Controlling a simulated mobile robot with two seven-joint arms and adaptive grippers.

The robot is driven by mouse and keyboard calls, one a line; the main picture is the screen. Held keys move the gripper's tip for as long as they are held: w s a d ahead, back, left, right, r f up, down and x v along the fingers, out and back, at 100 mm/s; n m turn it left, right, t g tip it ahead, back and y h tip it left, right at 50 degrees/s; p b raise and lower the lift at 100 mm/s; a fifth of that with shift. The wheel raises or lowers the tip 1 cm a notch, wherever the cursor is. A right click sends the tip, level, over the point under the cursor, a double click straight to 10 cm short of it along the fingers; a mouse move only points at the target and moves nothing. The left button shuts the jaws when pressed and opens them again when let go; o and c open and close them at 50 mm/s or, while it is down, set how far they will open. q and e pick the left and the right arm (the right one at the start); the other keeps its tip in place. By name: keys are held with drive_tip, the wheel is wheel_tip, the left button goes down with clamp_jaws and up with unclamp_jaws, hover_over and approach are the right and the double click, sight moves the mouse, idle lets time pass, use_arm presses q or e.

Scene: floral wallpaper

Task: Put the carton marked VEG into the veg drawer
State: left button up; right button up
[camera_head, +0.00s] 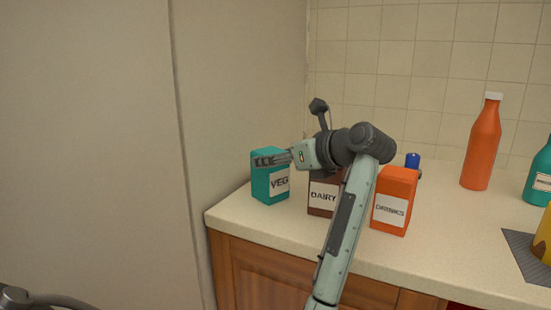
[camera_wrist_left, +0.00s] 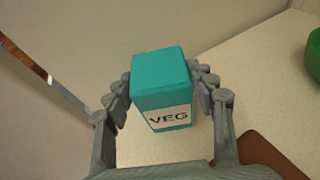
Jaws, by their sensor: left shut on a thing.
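The teal carton marked VEG (camera_head: 262,187) stands upright at the left end of the counter in the head view. My left gripper (camera_head: 272,159) is shut on its upper part. In the left wrist view the VEG carton (camera_wrist_left: 163,88) sits between the two fingers of the left gripper (camera_wrist_left: 162,92), its label facing the palm side. I cannot tell whether its base touches the counter. My right gripper is not in view. No veg drawer can be made out; a wooden cabinet front (camera_head: 262,282) shows below the counter.
A brown DAIRY carton (camera_head: 321,207) stands just right of the VEG carton, partly behind my arm. An orange DRINKS carton (camera_head: 397,183) stands beyond it. An orange bottle (camera_head: 482,145), a teal bottle (camera_head: 537,185) and a dark mat (camera_head: 522,248) are farther right. A wall bounds the counter's left.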

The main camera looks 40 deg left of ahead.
use_arm(q)
drive_tip(key=o, duration=1.4)
drive_tip(key=shift+r, duration=0.15)
